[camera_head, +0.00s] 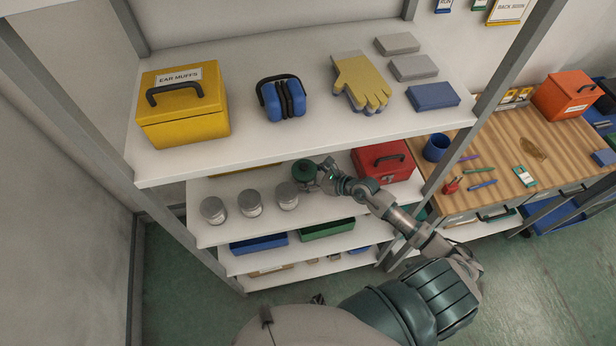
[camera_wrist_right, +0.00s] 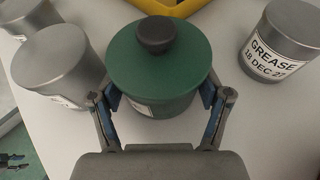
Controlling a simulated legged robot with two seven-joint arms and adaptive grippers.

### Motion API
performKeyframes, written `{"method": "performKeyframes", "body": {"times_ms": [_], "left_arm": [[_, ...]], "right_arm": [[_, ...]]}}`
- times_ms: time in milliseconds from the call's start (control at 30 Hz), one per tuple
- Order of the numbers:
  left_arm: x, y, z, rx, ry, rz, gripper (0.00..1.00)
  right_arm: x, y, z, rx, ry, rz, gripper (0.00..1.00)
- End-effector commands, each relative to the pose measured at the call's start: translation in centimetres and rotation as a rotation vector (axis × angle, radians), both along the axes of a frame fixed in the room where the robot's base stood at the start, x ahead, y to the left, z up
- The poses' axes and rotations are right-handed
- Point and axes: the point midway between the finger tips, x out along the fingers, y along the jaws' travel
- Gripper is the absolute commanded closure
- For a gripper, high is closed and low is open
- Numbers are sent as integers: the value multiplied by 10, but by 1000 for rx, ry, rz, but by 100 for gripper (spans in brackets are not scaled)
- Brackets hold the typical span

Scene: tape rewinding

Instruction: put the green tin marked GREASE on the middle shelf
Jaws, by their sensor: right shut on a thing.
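Grey tins (camera_head: 250,203) stand to the left; one in the wrist view is marked GREASE (camera_wrist_right: 282,45). A red box (camera_head: 384,162) is to the right. The top shelf (camera_head: 240,140) overhangs the row. Lower shelves hold blue (camera_head: 259,243) and green (camera_head: 327,230) trays.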

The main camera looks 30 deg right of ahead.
Motion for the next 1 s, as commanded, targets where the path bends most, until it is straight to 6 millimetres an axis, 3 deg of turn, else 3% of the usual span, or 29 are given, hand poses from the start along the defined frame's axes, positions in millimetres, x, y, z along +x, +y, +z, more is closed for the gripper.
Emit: {"method": "performKeyframes", "body": {"times_ms": [367,400,467,833,1000], "left_arm": [[-1,1,-2,0,2,0,60],[-1,1,-2,1,3,0,60],[-2,1,-2,1,3,0,60],[-2,1,-1,1,4,-1,60],[-3,1,-2,1,5,-2,60]], "right_arm": [[0,-1,-6,1,-3,-1,67],[0,-1,-6,1,-1,0,16],[0,-1,-6,1,-1,0,1],[0,-1,-4,1,-2,0,0],[-15,-12,1,-2,1,-1,0]]}}
